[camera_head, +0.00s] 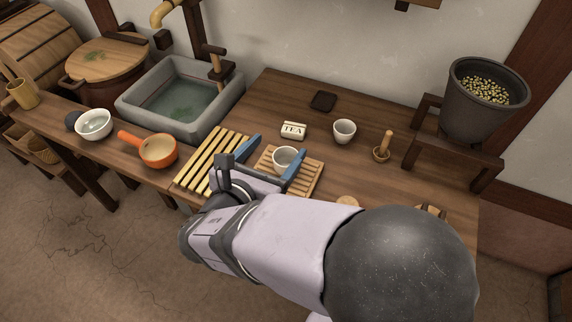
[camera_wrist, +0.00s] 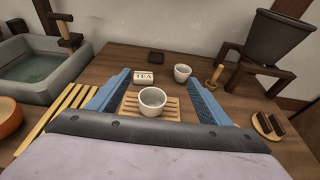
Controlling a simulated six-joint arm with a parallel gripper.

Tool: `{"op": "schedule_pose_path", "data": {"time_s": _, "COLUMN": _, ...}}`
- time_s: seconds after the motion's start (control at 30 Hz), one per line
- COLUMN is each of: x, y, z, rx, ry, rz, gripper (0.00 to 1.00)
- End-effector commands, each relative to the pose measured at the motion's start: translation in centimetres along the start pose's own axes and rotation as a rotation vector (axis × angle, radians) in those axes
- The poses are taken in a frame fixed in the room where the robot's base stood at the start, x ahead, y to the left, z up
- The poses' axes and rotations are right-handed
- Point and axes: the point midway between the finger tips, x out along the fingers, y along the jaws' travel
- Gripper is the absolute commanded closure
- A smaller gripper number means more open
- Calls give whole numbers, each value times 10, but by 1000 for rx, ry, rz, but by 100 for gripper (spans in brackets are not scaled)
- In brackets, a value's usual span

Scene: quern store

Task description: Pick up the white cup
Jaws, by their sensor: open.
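A white cup (camera_head: 285,157) stands upright on a small slatted wooden tray (camera_head: 311,178). In the wrist view this cup (camera_wrist: 152,99) sits between the blue fingers of my gripper (camera_wrist: 159,78), with a gap on both sides. My gripper (camera_head: 273,151) is open and holds nothing. In the head view the gripper hides part of the tray. A second white cup (camera_head: 344,131) stands upright on the bare table behind and to the right of the tray. It also shows beyond the right finger in the wrist view (camera_wrist: 182,73).
A TEA box (camera_head: 292,131) and a dark flat square (camera_head: 323,101) lie behind the tray. A small bowl with a wooden pestle (camera_head: 382,153) stands right of the second cup. A slatted rack (camera_head: 205,165), orange pan (camera_head: 158,150) and stone sink (camera_head: 192,128) are left.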

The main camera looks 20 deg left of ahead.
Motion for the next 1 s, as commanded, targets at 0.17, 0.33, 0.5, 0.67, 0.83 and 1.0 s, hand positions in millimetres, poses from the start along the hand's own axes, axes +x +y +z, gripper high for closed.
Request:
{"op": "schedule_pose_path", "data": {"time_s": 0.17, "x": 14, "y": -1, "z": -46, "rx": -5, "ry": 2, "rz": -4, "gripper": 28}}
{"op": "schedule_pose_path", "data": {"time_s": 0.33, "x": 24, "y": -1, "z": -78, "rx": -1, "ry": 2, "rz": -4, "gripper": 28}}
{"op": "schedule_pose_path", "data": {"time_s": 0.5, "x": 28, "y": 0, "z": -90, "rx": 4, "ry": 2, "rz": -2, "gripper": 28}}
{"op": "schedule_pose_path", "data": {"time_s": 0.67, "x": 32, "y": -1, "z": -90, "rx": 6, "ry": 2, "rz": -4, "gripper": 28}}
{"op": "schedule_pose_path", "data": {"time_s": 0.83, "x": 46, "y": -1, "z": -90, "rx": 6, "ry": 3, "rz": -5, "gripper": 28}}
{"op": "schedule_pose_path", "data": {"time_s": 1.0, "x": 50, "y": 0, "z": -90, "rx": 5, "ry": 2, "rz": -3, "gripper": 28}}
